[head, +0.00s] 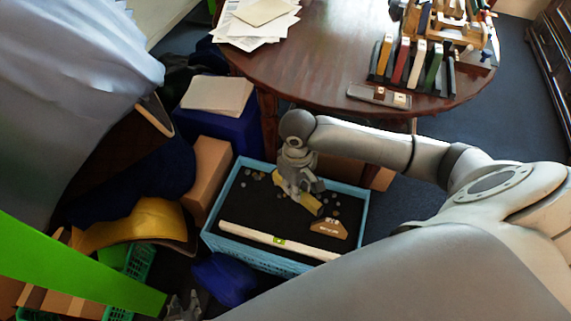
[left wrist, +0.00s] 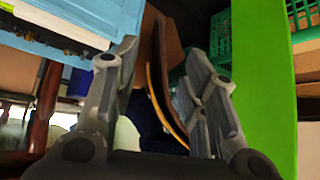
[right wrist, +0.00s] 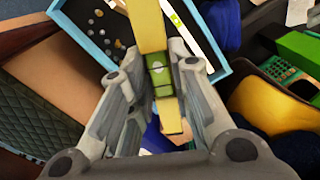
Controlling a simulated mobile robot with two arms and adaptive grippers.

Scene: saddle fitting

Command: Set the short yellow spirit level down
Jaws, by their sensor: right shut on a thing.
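The short yellow spirit level (right wrist: 158,25), with a green vial, is between the fingers of my right gripper (right wrist: 160,65). A long cream spirit level (head: 250,234) with a green vial lies along the crate's near side. My left gripper (left wrist: 162,60) is open and empty; in the head view it shows only partly at the bottom edge.
A tan wooden block (head: 329,228) and several small coin-like discs lie in the crate. A cardboard box (head: 207,170) and a yellow saddle-like piece (head: 130,225) stand left of it. A round table (head: 310,60) with tools is behind. A green panel (head: 75,265) is at lower left.

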